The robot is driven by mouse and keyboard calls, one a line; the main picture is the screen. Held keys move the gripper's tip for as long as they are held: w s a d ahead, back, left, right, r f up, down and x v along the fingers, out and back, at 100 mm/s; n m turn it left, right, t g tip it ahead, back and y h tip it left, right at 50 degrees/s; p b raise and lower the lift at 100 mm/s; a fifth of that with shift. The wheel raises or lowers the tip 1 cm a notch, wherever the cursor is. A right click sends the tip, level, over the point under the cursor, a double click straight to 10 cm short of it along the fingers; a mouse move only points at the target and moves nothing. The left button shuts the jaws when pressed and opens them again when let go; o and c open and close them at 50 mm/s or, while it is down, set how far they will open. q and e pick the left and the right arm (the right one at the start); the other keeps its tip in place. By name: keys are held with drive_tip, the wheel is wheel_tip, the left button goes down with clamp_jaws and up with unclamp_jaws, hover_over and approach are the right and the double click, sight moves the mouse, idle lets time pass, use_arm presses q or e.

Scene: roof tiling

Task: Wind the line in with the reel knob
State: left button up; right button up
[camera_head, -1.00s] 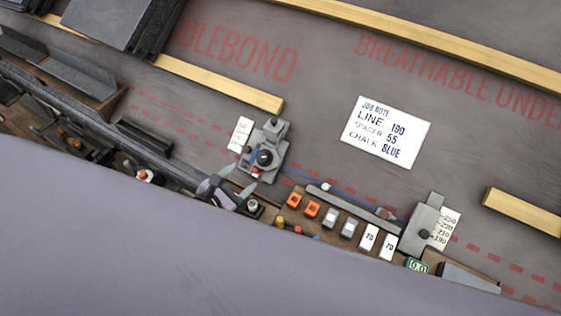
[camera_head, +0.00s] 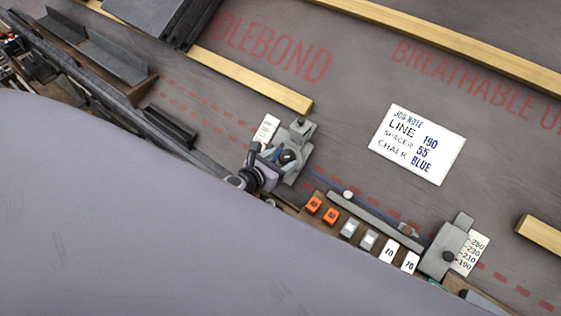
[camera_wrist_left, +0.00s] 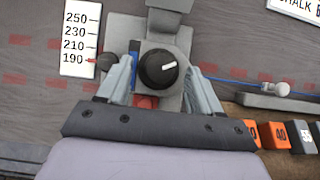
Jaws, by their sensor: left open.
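The grey reel block (camera_head: 300,132) stands on the roof underlay with its round black knob (camera_head: 288,156) on top. In the left wrist view the knob (camera_wrist_left: 158,68) has a white pointer mark aimed to the right. My left gripper (camera_head: 272,158) is at the reel, open, with one finger on each side of the knob; contact is not clear. The blue line (camera_head: 322,183) runs from the reel toward the grey block (camera_head: 441,252) at the right. My right gripper is not in view.
A white scale card (camera_wrist_left: 78,38) beside the reel reads 250 to 190, with a red mark at 190. A job note (camera_head: 417,145) lies above. Timber battens (camera_head: 250,80) cross the roof.

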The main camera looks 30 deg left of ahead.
use_arm(q)
drive_tip(key=shift+w, duration=0.1)
drive_tip(key=c, duration=1.1)
drive_tip(key=shift+o, duration=0.2)
drive_tip(key=shift+m, duration=0.3)
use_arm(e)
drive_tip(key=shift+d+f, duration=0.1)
